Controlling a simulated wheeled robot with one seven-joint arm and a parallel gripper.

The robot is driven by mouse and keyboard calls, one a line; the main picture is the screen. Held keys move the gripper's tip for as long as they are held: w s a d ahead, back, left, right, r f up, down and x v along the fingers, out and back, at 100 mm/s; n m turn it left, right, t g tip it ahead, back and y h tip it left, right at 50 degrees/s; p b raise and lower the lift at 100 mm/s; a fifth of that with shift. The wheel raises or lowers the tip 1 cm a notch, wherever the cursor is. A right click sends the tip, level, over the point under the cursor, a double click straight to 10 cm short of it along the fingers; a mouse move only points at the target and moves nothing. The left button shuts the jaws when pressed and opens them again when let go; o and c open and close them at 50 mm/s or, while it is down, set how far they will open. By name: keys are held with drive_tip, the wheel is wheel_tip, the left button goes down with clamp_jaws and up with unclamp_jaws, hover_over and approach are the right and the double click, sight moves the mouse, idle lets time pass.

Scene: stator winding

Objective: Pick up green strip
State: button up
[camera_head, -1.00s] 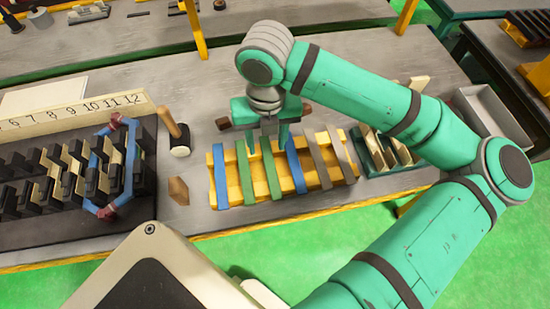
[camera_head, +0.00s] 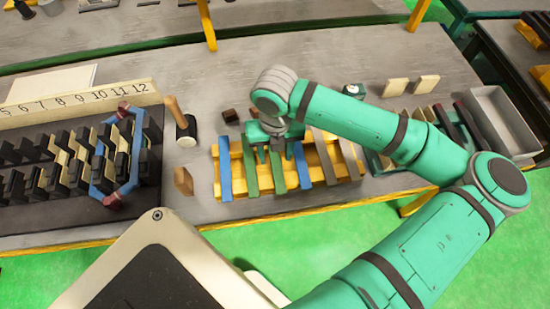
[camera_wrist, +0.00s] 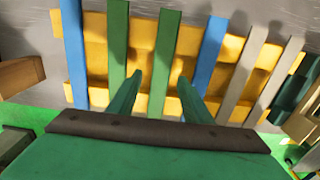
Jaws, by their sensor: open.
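A yellow rack (camera_head: 236,150) holds several strips lying across it side by side. A first green strip (camera_head: 250,170) lies right of the left blue strip (camera_head: 225,172). A second green strip (camera_head: 278,178) lies left of another blue strip (camera_head: 304,172). In the wrist view the first green strip (camera_wrist: 118,45) is left of my gripper (camera_wrist: 162,85), and the second green strip (camera_wrist: 164,50) runs between its open fingers. My gripper (camera_head: 276,152) is low over the rack, open and empty. Whether its fingertips are below the strip tops is unclear.
Grey strips (camera_head: 323,160) lie on the rack's right. A grey bin (camera_head: 503,122) and cream blocks (camera_head: 410,86) are at the right.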

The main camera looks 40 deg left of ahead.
drive_tip(key=shift+f, duration=0.25)
clamp_jaws()
drive_tip(key=shift+r, duration=0.15)
